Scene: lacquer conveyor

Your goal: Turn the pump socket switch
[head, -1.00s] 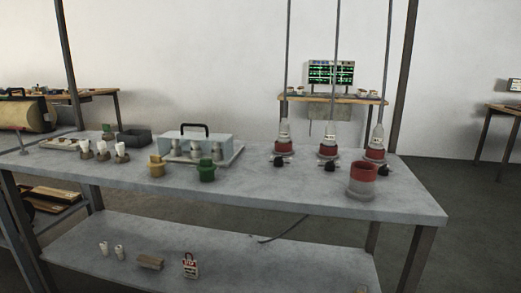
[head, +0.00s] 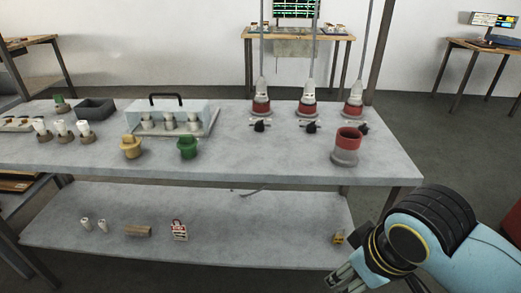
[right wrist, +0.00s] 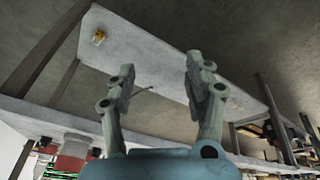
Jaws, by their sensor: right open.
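Three socket units stand in a row at the back right of the grey table: the left socket (head: 261,103), the middle socket (head: 309,104) and the right socket (head: 353,105). Each has a red band, a pole or cable rising from it, and a black knob in front: left knob (head: 260,127), middle knob (head: 312,127), right knob (head: 365,128). I cannot tell which is the pump's. My right gripper (head: 345,277) is low at the front right, away from the knobs. In the right wrist view its fingers (right wrist: 160,80) are apart and empty. My left gripper is not in view.
A red-and-grey cup (head: 346,147) stands near the table's right end. Yellow (head: 132,147) and green (head: 188,147) pots and a clear case (head: 168,119) stand left of the sockets. The lower shelf (head: 260,235) holds small items, including a yellow one (head: 338,238).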

